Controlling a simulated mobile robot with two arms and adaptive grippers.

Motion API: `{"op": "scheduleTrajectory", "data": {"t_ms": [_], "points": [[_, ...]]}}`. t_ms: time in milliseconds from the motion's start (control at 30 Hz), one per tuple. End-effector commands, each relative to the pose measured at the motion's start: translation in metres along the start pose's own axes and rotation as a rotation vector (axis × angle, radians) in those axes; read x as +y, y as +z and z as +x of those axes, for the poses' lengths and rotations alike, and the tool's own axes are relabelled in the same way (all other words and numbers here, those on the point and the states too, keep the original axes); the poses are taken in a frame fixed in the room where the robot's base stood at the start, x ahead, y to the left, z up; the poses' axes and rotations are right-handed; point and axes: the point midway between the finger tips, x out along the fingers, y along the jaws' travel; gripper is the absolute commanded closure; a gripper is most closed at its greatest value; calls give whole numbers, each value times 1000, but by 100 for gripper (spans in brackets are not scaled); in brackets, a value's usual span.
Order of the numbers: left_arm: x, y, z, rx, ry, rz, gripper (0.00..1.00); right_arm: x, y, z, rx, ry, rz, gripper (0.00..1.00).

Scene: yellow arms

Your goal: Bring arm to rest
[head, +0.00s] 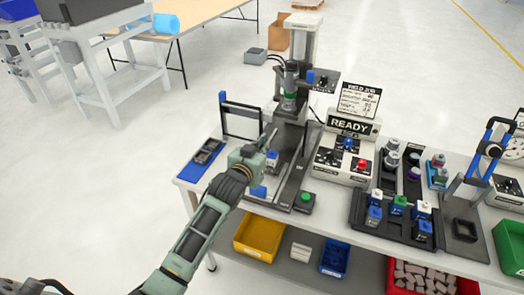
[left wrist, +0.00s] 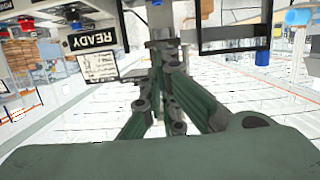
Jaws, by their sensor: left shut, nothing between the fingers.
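My left arm (head: 205,230) is grey-green and reaches up from the lower left in the head view. Its gripper (head: 269,138) is shut and empty, over the left part of the white workbench (head: 330,206), in front of the press-like station (head: 291,92). It overlaps that station in the picture, so the gap between them cannot be told. In the left wrist view the closed fingers (left wrist: 160,52) have nothing between them. My right gripper is in neither view.
A READY panel (head: 348,124) stands right of the gripper; it also shows in the left wrist view (left wrist: 92,40). A dark tray (head: 206,150) lies left, beside a black frame (head: 241,106). Yellow (head: 259,237) and blue (head: 335,258) bins sit below.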

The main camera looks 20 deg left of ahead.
Motion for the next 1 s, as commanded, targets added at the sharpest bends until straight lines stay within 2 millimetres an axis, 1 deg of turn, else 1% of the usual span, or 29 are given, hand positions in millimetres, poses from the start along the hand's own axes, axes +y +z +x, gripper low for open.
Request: {"op": "scheduleTrajectory", "data": {"t_ms": [67, 200, 633, 700, 767, 867, 900, 967, 1000], "points": [[0, 0, -6, 1, 0, 0, 100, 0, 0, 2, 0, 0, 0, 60], [0, -1, -10, 1, 0, 0, 100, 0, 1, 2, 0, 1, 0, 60], [0, -1, -10, 1, 0, 0, 100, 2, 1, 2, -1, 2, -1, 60], [0, 4, -12, -11, -1, 1, 100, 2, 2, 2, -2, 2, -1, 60], [2, 15, -20, -41, -1, 3, 100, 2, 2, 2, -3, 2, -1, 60], [7, 51, -47, -145, -4, 14, 100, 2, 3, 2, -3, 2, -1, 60], [10, 70, -64, -204, -4, 20, 100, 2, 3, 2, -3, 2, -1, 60], [14, 100, -96, -307, -3, 32, 100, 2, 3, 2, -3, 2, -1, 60], [17, 119, -120, -378, -1, 40, 100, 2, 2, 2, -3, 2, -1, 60]]}}
